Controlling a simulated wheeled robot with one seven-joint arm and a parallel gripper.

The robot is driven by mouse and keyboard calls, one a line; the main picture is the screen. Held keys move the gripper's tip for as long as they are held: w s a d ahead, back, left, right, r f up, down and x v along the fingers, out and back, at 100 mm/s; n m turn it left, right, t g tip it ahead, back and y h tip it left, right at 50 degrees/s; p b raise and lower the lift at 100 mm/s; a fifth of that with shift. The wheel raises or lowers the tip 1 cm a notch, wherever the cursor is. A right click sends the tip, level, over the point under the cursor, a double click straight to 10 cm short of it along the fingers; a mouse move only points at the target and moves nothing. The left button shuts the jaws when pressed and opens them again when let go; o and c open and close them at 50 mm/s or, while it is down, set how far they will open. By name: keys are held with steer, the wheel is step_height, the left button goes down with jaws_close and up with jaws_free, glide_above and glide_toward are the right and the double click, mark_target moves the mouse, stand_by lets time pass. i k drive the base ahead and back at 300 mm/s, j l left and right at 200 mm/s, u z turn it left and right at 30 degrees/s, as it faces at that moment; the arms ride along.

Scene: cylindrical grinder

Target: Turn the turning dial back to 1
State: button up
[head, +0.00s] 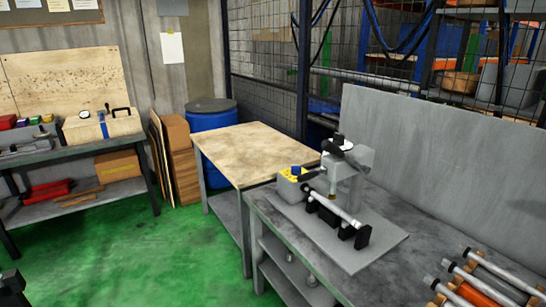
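The grinder (358,182) stands on a grey plate on the metal bench at the centre right. On its top is a round white part with a black knob or handle (339,146), which looks like the turning dial. Its marks and the number it points to are too small to read. A grey control box (287,188) with a yellow top and a blue button sits at the grinder's left. A dark part at the bottom left edge appears to be my gripper (12,288). It is cut off by the frame, far from the grinder, and its fingers cannot be made out.
A light metal bar (332,205) lies on black supports in front of the grinder. Several bars on wooden racks (478,275) lie at the bench's right. A wooden-topped table (250,150) adjoins the bench. The green floor (150,255) at the left is clear. A grey panel (450,150) stands behind.

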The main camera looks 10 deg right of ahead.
mark_target(296, 169)
steer(key=i+j+u, duration=0.1)
steer(key=i+u, duration=0.2)
steer(key=i, duration=0.75)
steer(key=i+l+u, duration=0.1)
steer(key=i+u, duration=0.2)
steer(key=i, duration=0.7)
